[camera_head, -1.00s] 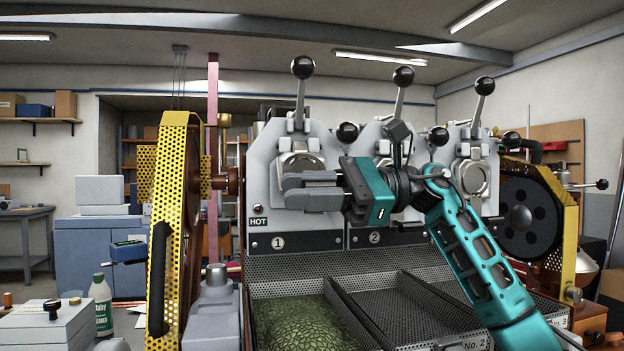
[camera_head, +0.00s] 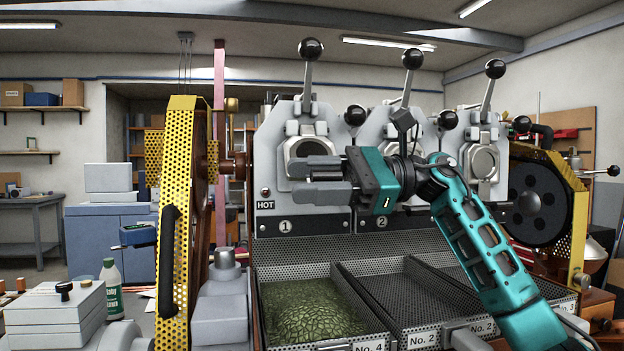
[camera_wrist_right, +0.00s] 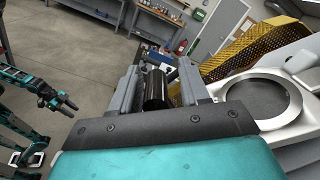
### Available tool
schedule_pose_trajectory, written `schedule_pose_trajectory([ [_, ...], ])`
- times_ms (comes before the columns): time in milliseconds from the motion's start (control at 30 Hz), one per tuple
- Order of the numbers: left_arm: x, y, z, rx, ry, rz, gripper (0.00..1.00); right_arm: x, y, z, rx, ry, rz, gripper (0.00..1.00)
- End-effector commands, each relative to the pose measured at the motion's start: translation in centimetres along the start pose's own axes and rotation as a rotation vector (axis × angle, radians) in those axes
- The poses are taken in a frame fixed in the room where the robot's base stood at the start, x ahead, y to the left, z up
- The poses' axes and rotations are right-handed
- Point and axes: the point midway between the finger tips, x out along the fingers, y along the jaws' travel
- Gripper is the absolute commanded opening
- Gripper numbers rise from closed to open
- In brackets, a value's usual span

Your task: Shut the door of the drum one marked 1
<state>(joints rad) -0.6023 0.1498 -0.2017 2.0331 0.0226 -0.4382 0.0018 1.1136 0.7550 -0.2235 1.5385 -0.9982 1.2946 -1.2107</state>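Drum one's grey front (camera_head: 285,205), with the plate marked 1 (camera_head: 285,226), stands at the left of three roaster fronts. Its round opening (camera_head: 305,148) looks dark inside a pale rim; the door's exact position is unclear, partly behind my gripper. A black-knobbed lever (camera_head: 311,50) rises above it, and a black ball (camera_head: 355,115) is at its right. My right gripper (camera_head: 300,178) is open, pointing left just before the lower opening. In the right wrist view a black cylinder (camera_wrist_right: 155,88) lies between its fingers, with gaps beside it. My left gripper (camera_wrist_right: 62,103) appears there, open and empty.
A yellow perforated guard (camera_head: 178,200) with a black handle stands left of drum one. Drum two (camera_head: 385,215) is close at the right, behind my right arm. Perforated trays (camera_head: 420,300) lie below, the left one holding green beans (camera_head: 312,310).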

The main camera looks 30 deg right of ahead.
Motion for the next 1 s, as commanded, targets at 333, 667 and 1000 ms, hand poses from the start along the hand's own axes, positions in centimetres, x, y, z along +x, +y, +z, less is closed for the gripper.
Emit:
schedule_pose_trajectory([
  [333, 0.1, -0.1, 0.1, 0.000, 0.000, -0.002, 0.43, -1.6, 0.0, 0.0, -0.002, 0.001, -0.003, 0.45],
  [667, 0.2, -0.1, 0.2, -0.001, -0.001, 0.000, 0.43, -8.8, -0.1, 0.0, 0.000, 0.002, -0.004, 0.45],
  [1000, 0.2, 0.1, -0.1, -0.001, 0.004, 0.003, 0.43, -12.8, 0.0, 0.1, -0.001, -0.001, -0.001, 0.45],
])
